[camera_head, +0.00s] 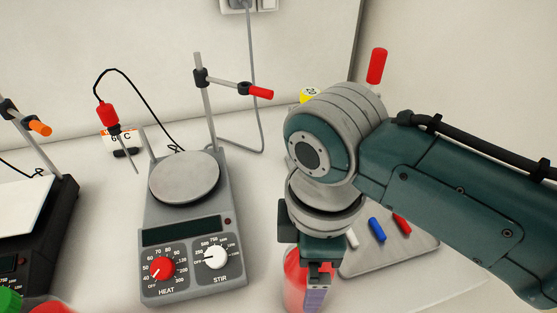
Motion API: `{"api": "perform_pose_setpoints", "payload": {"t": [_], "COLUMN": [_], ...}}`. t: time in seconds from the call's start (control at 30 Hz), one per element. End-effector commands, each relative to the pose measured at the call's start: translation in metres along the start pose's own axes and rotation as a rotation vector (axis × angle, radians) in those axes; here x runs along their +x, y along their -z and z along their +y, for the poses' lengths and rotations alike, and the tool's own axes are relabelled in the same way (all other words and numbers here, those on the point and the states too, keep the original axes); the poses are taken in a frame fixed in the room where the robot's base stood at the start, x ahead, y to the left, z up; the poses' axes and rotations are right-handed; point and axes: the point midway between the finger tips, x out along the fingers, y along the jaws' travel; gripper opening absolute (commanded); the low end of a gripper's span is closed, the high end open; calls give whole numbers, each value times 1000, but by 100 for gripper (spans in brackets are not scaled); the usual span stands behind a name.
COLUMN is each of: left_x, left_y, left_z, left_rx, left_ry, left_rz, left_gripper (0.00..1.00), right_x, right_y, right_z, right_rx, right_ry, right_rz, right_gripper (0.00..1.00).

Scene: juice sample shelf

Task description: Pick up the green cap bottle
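A green cap (9,300) shows at the bottom left corner, cut off by the picture edge; the body of its bottle is out of view. My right gripper (318,288) points down at the lower middle, far to the right of the green cap. A red bottle-like object (293,272) stands directly behind and beside its fingers and is partly hidden by them. I cannot tell whether the fingers are open or touch it. My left gripper is not in view.
A grey hot plate stirrer (190,272) with a stand and red-tipped clamp fills the middle left. A second, dark-based device (58,225) is at the left edge. A grey tray (372,266) with small coloured items lies right of my gripper. A red blurred object (45,308) is beside the green cap.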

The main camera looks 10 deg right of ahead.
Motion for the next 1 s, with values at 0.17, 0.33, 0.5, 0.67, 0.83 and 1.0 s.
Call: {"api": "perform_pose_setpoints", "payload": {"t": [0.17, 0.33, 0.5, 0.67, 0.83, 1.0], "left_x": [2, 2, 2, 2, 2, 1], "left_y": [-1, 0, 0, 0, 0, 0], "left_z": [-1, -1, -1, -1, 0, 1], "left_rx": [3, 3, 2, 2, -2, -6], "left_ry": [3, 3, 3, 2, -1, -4], "left_rz": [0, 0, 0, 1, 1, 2], "left_gripper": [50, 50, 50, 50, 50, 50], "right_x": [8, 8, 8, 8, 8, 8], "right_y": [0, 0, 0, 0, 0, 0], "right_z": [0, 0, 0, 0, 0, 0], "right_rx": [-1, -1, -1, 0, 0, 0], "right_ry": [-1, -1, -1, -1, -1, -1], "right_rz": [1, 1, 1, 1, 1, 1], "right_gripper": [100, 97, 78, 60, 40, 21]}}
